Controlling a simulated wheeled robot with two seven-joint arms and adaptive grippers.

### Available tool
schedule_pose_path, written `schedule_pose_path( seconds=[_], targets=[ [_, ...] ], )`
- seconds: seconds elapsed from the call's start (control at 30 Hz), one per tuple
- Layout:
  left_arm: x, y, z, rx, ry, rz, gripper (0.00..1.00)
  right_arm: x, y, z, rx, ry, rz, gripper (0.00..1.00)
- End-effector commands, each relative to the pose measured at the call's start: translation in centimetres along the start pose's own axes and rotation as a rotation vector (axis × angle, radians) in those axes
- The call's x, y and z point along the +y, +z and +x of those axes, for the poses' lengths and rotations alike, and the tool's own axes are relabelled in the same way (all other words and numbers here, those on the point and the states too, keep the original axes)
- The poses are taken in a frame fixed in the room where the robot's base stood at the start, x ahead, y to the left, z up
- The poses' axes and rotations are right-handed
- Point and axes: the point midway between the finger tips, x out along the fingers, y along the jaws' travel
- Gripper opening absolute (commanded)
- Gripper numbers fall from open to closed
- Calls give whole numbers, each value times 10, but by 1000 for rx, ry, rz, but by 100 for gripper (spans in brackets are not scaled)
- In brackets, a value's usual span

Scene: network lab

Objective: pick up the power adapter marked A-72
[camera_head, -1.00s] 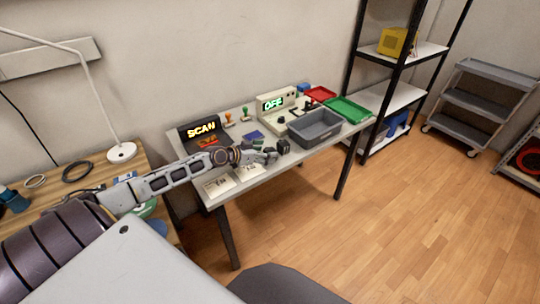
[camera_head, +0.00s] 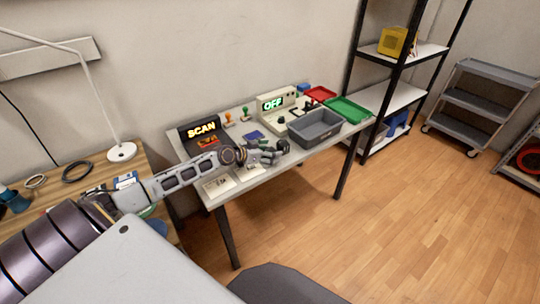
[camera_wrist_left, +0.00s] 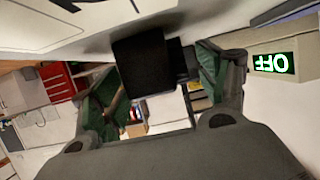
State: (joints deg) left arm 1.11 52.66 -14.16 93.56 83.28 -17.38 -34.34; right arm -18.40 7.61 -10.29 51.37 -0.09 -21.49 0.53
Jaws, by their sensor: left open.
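A black block-shaped item (camera_wrist_left: 143,62), which looks like a power adapter, shows in the left wrist view between the fingers of my left gripper (camera_wrist_left: 155,85). The gripper is open, and I cannot tell whether either finger touches the block. No A-72 marking is readable on it. In the head view my left gripper (camera_head: 270,156) is low over the grey table (camera_head: 290,163), beside a small dark item (camera_head: 283,146) that it partly hides. My right gripper is not in view.
On the table, a grey bin (camera_head: 316,127) stands right of the gripper, and a device reading OFF (camera_head: 273,103) and a SCAN display (camera_head: 201,130) stand behind. White labelled cards (camera_head: 219,185) lie at the front left. Red (camera_head: 320,94) and green (camera_head: 349,110) trays sit at the far right.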

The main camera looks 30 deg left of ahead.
Motion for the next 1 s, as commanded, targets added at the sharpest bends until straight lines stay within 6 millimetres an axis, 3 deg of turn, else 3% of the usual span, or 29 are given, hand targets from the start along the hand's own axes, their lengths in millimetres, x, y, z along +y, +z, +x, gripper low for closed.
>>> schedule_pose_path(
  seconds=[0.1,0.5,1.0],
  targets=[
    [0,0,0,0,0,0,72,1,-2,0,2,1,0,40],
    [0,0,0,0,0,0,22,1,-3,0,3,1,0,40],
    [0,-13,-5,1,1,1,21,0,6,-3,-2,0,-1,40]
  ],
)
